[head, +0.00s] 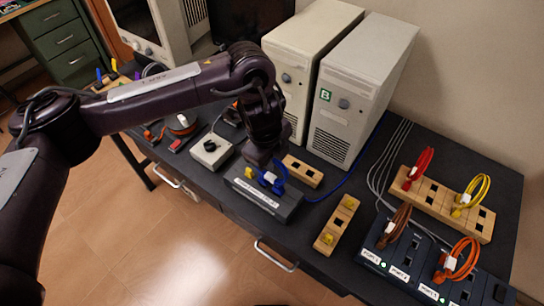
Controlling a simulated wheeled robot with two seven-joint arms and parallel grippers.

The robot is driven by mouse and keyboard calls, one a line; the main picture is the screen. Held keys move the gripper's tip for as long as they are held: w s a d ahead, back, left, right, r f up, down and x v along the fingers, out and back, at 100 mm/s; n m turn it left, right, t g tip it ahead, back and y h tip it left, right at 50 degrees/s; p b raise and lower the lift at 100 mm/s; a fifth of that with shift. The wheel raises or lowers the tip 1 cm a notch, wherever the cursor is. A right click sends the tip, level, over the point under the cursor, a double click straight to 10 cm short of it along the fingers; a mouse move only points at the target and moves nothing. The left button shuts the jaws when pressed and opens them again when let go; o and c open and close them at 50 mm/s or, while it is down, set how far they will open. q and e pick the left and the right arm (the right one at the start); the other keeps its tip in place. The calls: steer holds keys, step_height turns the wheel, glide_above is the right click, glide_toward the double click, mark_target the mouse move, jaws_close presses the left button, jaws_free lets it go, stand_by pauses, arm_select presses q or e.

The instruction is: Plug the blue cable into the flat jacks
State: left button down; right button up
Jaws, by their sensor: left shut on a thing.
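The blue cable (322,198) runs from the base of the right computer tower to a dark box (263,201) with a white label on its front. Its looped blue end sits at my left gripper (266,172), low over the top of this box. The gripper is shut on the blue end; its fingertips are partly hidden by the cable and wrist. I cannot tell whether the plug is in a jack or just above it. A small yellow piece shows at the box's left end. My right gripper is out of view.
Two computer towers (366,82) stand behind. Wooden blocks (337,224) with holes lie nearby; a long one (480,232) holds red and yellow cables. A blue port box (375,267) with brown and orange cables is front right. A white box with a black knob (211,151) stands left.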

arm_select(q)
steer(key=shift+f, duration=0.3)
stand_by(0.7)
stand_by(0.3)
steer(key=c, duration=0.7)
jaws_free()
steer(key=shift+r, duration=0.1)
steer(key=r+p, duration=0.4)
steer(key=p, duration=0.1)
steer(key=s+r+p, duration=0.1)
steer(key=r+p, duration=0.1)
steer(key=r, duration=0.1)
steer(key=shift+s+a+r, duration=0.1)
steer(key=shift+a, duration=0.3)
stand_by(0.5)
